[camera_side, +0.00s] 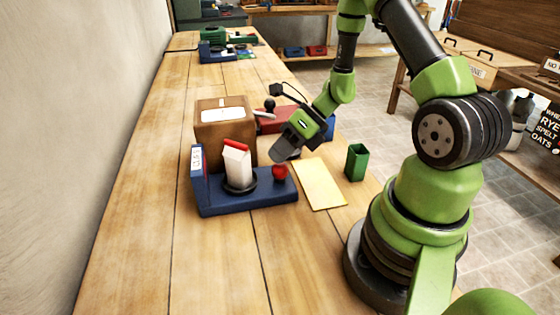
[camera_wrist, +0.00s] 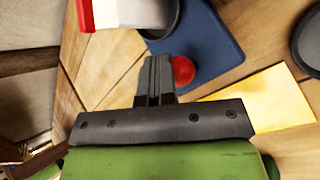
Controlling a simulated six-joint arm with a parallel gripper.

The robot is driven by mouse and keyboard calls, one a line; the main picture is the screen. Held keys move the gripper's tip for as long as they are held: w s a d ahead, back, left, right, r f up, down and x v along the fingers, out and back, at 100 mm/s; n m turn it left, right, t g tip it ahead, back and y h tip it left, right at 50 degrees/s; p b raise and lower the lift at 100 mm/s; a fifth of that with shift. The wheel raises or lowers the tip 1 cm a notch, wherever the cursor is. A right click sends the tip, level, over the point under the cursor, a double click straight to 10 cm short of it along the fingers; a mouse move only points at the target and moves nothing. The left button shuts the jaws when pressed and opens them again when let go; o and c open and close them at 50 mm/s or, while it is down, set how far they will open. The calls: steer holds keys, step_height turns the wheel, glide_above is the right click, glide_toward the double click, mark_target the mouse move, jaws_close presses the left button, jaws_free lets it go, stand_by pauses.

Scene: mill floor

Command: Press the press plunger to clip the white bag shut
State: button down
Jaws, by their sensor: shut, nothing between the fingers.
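A white bag (camera_side: 237,168) with a red strip along its top stands upright in a dark round holder on a blue press base (camera_side: 240,203). The red round plunger knob (camera_side: 280,171) sits at the right end of the base, beside the bag. In the wrist view the knob (camera_wrist: 183,70) is right beside my fingertips, and the bag (camera_wrist: 130,13) is at the top left. My gripper (camera_side: 281,153) is shut and empty, pointing down just above and behind the knob. I cannot tell whether it touches the knob. My gripper (camera_wrist: 156,68) partly covers the base in the wrist view.
A brown box (camera_side: 210,146) with a white label stands behind the press. A red object (camera_side: 275,120) is behind my gripper. The table front is clear.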

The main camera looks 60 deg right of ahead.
steer(key=shift+r, duration=1.05)
steer(key=shift+r, duration=2.5)
steer(key=s+a+r+n+h, duration=0.1)
steer(key=s+a+r+n, duration=0.2)
steer(key=n, duration=0.7)
steer(key=s+a+r+n+t+h, duration=0.1)
steer(key=s+a+r+n+h, duration=0.1)
steer(key=s+r+n, duration=0.3)
steer(key=s+a+r+n+h, duration=0.2)
steer(key=s+a+r+n, duration=0.2)
steer(key=r+n, duration=0.4)
steer(key=s+n, duration=0.1)
steer(key=n, duration=0.6)
steer(key=shift+a+r+n, duration=0.15)
steer(key=shift+a+n, duration=0.15)
steer(key=shift+n, duration=0.1)
